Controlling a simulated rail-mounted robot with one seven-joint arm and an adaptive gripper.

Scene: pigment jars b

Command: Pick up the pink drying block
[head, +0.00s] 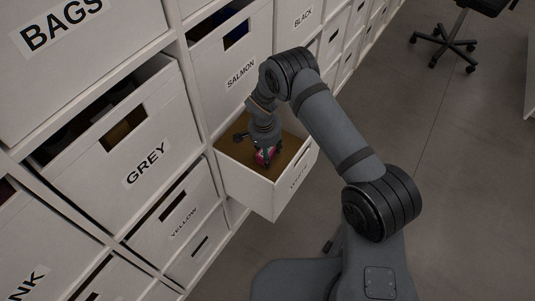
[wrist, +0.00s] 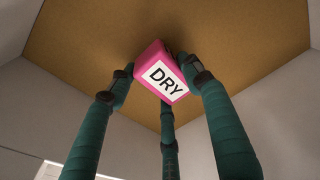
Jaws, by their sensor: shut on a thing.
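The pink drying block (wrist: 163,73) has a white label reading DRY and sits between the fingers in the wrist view. It is a small pink patch (head: 262,157) inside the open white drawer (head: 262,192) in the head view, partly hidden by my gripper. My gripper (head: 264,152) reaches down into this drawer. Its three dark green fingers (wrist: 160,82) are closed around the block, one on the left, one on the right and one below. I cannot tell whether the block touches the drawer's brown floor (wrist: 245,35).
The drawer's walls (head: 293,172) stand close around my gripper. Labelled white drawers fill the rack at left, including GREY (head: 150,165), SALMON (head: 238,85) and YELLOW (head: 185,222). Grey floor (head: 470,170) lies open at right, with a dark chair base (head: 440,48) at the back.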

